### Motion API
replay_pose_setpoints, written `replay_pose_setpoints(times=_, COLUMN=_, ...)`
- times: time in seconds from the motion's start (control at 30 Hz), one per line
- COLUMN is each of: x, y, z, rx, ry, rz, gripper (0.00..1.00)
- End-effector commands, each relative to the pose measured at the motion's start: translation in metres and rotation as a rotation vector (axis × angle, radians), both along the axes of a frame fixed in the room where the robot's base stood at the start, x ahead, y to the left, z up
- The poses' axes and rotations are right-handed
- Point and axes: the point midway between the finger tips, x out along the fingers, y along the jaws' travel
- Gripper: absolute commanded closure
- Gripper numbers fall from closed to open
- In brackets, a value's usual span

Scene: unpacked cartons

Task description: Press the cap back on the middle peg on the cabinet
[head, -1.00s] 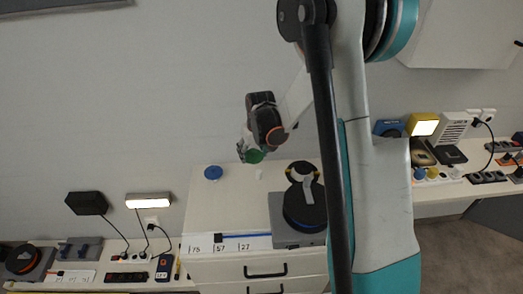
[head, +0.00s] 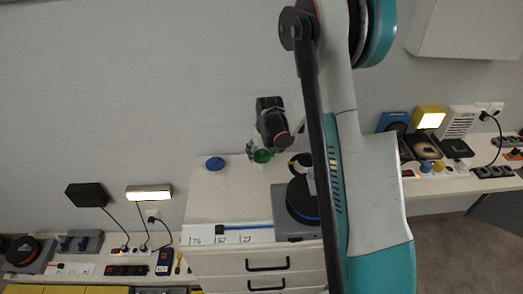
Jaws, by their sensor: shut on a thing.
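My gripper (head: 258,152) is over the top of the white cabinet (head: 232,192). It is shut on a green cap (head: 263,156), which faces the cabinet top. In the head view the cap appears at the middle peg's place, and the peg is mostly or wholly hidden behind it. I cannot tell whether cap and peg touch. A blue cap (head: 215,163) sits on the cabinet top to the left. To the right, a round white-and-dark thing (head: 299,166) is partly hidden by my arm.
A grey device with a dark round top (head: 298,199) stands on the cabinet's right, partly behind my arm. A white numbered strip (head: 232,234) runs along the front edge. Lower benches with lamps, cables and sockets flank the cabinet.

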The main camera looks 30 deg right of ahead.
Motion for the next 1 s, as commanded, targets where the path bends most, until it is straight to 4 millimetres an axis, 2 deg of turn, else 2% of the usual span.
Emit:
replay_pose_setpoints(times=0.03, x=0.0, y=0.0001, z=-0.0072, rx=0.0, ry=0.0, rz=0.0, gripper=0.54)
replay_pose_setpoints(times=0.2, x=0.0001, y=0.0001, z=-0.0131, rx=0.0, ry=0.0, rz=0.0, gripper=0.54)
replay_pose_setpoints(times=1.0, x=-0.0011, y=0.0001, z=-0.0125, rx=-0.001, ry=0.0, rz=0.0, gripper=0.54)
